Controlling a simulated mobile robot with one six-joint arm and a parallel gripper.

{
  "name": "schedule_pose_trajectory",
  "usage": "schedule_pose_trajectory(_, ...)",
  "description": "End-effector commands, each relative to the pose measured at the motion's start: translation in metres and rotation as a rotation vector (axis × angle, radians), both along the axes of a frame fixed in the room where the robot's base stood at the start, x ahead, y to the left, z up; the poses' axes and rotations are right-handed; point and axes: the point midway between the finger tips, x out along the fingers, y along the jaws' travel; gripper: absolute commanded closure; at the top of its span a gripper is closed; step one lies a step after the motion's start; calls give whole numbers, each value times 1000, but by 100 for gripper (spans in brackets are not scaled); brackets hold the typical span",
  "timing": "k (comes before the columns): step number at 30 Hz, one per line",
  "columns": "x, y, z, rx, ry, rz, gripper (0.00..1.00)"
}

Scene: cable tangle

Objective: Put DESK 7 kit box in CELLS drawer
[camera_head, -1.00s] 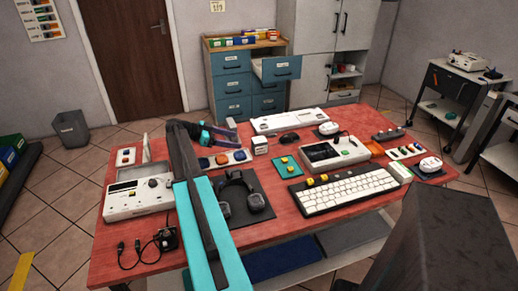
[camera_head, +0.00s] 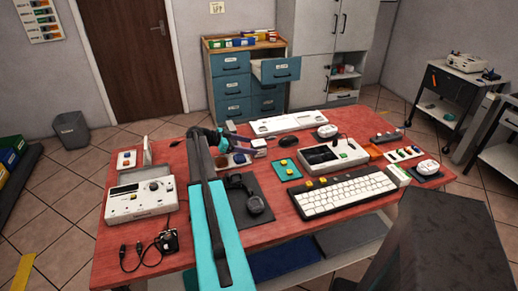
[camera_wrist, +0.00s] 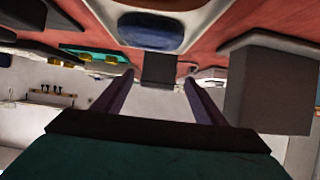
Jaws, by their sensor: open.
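A small pale box with a dark label (camera_head: 259,143) stands on the red table; I take it for the DESK 7 kit box, though its writing is too small to read. My gripper (camera_head: 248,141) is open and low over the table beside it, fingers pointing right and partly covering it. The tilted wrist view shows my open fingers (camera_wrist: 163,95), a dark block (camera_wrist: 159,68) beyond and between them, and a larger grey block (camera_wrist: 270,88) at right, outside them. I cannot tell which is the kit box. An open drawer (camera_head: 275,70) with an unreadable label juts from the blue cabinet (camera_head: 232,88).
A white keyboard (camera_head: 345,193) and meters crowd the table (camera_head: 285,208). Floor shows between table and cabinet.

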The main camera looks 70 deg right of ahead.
Motion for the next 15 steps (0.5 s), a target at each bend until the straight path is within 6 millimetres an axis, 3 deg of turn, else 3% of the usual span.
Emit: schedule_pose_trajectory(15,-7,-5,-3,0,0,-1,35)
